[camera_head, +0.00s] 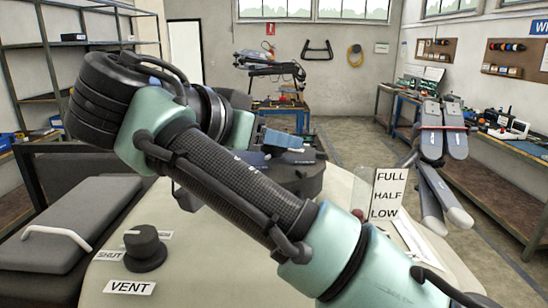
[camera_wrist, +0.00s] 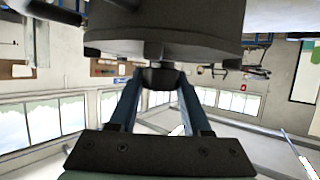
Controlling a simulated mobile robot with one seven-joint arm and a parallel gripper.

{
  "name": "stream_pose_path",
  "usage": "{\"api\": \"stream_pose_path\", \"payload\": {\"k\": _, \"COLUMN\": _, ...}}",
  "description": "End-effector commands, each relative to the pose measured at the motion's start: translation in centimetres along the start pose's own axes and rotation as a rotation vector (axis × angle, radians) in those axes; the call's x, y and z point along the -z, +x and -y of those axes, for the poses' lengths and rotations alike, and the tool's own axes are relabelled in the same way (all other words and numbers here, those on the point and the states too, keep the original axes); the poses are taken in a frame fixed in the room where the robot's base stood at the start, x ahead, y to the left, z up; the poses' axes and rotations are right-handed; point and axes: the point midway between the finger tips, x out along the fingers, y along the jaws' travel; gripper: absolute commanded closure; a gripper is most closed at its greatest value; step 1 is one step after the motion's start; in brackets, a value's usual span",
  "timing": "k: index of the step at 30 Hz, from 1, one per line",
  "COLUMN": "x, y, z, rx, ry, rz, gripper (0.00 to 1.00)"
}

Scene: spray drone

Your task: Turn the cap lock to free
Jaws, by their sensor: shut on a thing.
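A wide dark round cap (camera_head: 300,180) sits on the pale tank, partly hidden behind my arm in the head view. In the wrist view the dark cap body (camera_wrist: 165,25) fills the top of the picture. A small black piece (camera_wrist: 160,77) projects from it, seemingly the cap lock. My gripper (camera_wrist: 160,88) has its two blue fingers shut on this piece, one on each side. In the head view my gripper (camera_head: 288,140) is at the cap, its fingertips hard to make out. No free or lock marking is readable, so I cannot tell how the lock is turned.
On the pale tank (camera_head: 190,210) stands a black vent knob (camera_head: 146,248) with SHUT and VENT labels. A FULL, HALF, LOW level plate (camera_head: 387,195) stands to the right. Folded grey drone arms (camera_head: 440,150) rise at the right. A grey panel with a white handle (camera_head: 65,225) lies left.

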Motion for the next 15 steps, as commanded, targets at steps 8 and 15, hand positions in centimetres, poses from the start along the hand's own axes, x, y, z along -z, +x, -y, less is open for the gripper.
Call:
{"api": "stream_pose_path", "payload": {"k": 8, "x": -0.71, "y": 0.3, "z": 0.0, "rx": 0.173, "ry": -0.063, "rz": 0.001, "gripper": 1.0}}
{"api": "stream_pose_path", "payload": {"k": 15, "x": -0.31, "y": 0.19, "z": -0.08, "rx": 0.353, "ry": -0.139, "rz": 0.002, "gripper": 1.0}}
